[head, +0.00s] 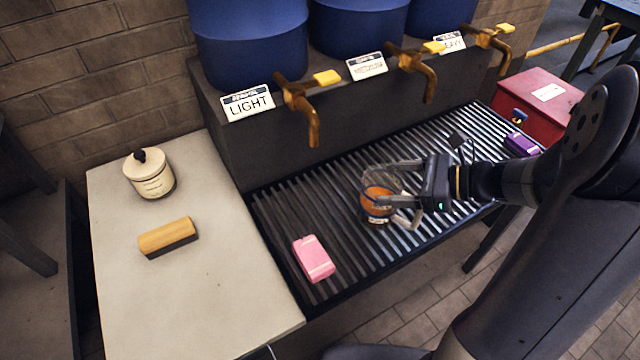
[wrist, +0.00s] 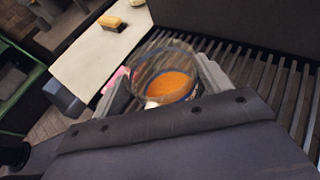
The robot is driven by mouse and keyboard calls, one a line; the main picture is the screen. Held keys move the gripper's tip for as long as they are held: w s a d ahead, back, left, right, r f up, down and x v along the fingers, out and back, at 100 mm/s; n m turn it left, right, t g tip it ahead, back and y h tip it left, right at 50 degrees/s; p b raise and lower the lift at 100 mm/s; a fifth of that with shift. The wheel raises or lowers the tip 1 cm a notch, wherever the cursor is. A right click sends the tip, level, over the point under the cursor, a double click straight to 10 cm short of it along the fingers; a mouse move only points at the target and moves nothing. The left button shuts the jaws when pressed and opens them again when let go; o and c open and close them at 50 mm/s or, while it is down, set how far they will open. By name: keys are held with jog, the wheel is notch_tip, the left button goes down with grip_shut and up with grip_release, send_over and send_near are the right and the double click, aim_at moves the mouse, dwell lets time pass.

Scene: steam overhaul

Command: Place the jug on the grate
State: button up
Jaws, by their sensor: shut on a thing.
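The jug (head: 377,198) is a clear vessel with orange-brown contents low inside it. My gripper (head: 393,192) is shut on the jug, one finger on each side, in the head view. The jug is at the middle of the dark slatted grate (head: 285,225), looking upright. I cannot tell whether its base touches the slats. In the wrist view the jug (wrist: 165,75) shows from above between the two fingers (wrist: 165,88), with the grate (wrist: 285,85) around it.
A pink block (head: 313,258) lies on the grate's left part, a purple one (head: 522,145) at its far right end. Brass taps (head: 300,105) overhang the back. A lidded pot (head: 149,175) and a yellow-topped brush (head: 168,238) stand on the pale counter (head: 215,300). A red box (head: 540,105) stands behind.

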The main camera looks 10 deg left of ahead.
jog(key=r+x, duration=0.1)
jog(key=x, duration=1.3)
jog(key=shift+w+a+r, duration=0.15)
jog(key=shift+a+r, duration=0.2)
jog(key=shift+a, duration=0.05)
jog(key=shift+f, duration=0.1)
jog(key=o, duration=1.9)
jog(key=shift+f, duration=0.1)
jog(key=shift+c, duration=0.2)
jog(key=v, duration=1.2)
jog(key=shift+r, duration=0.25)
